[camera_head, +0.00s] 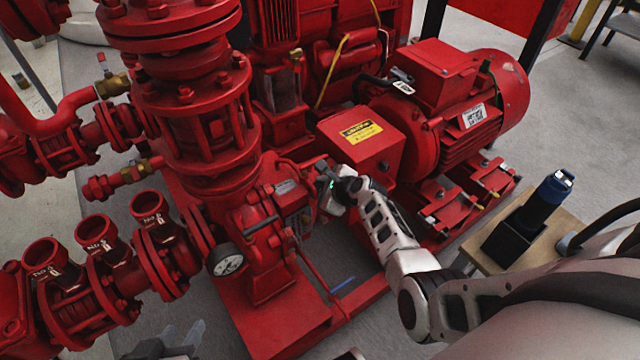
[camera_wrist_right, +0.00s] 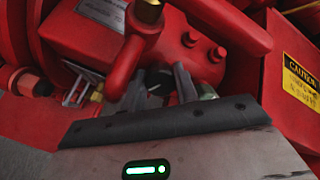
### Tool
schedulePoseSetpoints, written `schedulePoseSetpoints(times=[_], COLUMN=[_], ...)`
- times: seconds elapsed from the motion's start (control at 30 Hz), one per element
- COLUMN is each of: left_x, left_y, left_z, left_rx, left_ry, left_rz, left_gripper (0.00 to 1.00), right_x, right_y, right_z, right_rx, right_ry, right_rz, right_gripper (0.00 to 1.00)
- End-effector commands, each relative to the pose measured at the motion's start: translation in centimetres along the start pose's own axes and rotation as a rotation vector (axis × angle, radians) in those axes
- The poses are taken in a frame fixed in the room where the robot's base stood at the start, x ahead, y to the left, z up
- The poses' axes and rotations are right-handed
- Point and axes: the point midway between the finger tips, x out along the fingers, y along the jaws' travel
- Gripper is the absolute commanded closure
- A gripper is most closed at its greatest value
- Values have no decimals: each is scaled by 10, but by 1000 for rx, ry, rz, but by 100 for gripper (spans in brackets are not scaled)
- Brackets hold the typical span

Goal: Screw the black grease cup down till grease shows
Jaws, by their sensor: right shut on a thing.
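The black grease cup (camera_wrist_right: 157,77) shows in the right wrist view as a small dark round part between my fingertips, beside the red pump housing. My right gripper (camera_wrist_right: 160,85) is shut on it. In the head view my right gripper (camera_head: 323,182) reaches in beside the pump's bearing housing, and the cup cannot be made out there. No grease can be made out in either view. My left gripper (camera_head: 182,336) is at the bottom edge of the head view, apart from the pump, with its fingers spread and nothing between them.
A red pipe with a brass fitting (camera_wrist_right: 148,12) passes close to my right fingers. A red box with a yellow label (camera_head: 362,139) and the motor (camera_head: 455,95) stand right of the gripper. A pressure gauge (camera_head: 226,260) is on the left. A blue-and-black tool (camera_head: 540,205) stands on a wooden stand.

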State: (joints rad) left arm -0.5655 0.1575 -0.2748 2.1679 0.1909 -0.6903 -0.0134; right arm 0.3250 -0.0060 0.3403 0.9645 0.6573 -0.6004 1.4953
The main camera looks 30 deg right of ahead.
Motion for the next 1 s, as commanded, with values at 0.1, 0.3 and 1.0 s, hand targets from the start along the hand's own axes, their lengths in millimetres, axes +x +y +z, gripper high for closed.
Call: schedulePoseSetpoints(times=[0.1, 0.3, 1.0], left_x=[-2, -2, -13], left_y=[0, 0, 1], left_z=[-1, -1, -18], left_rx=[0, 0, 7], left_ry=[3, 5, 29], left_rz=[-2, -3, -12], left_gripper=[64, 64, 64], right_x=[0, 0, -18], right_y=[1, 2, -1], right_z=[0, 0, 2], right_rx=[13, 15, 13], right_ry=[-1, -1, 0], right_rz=[2, 2, -1], right_gripper=[93, 93, 48])
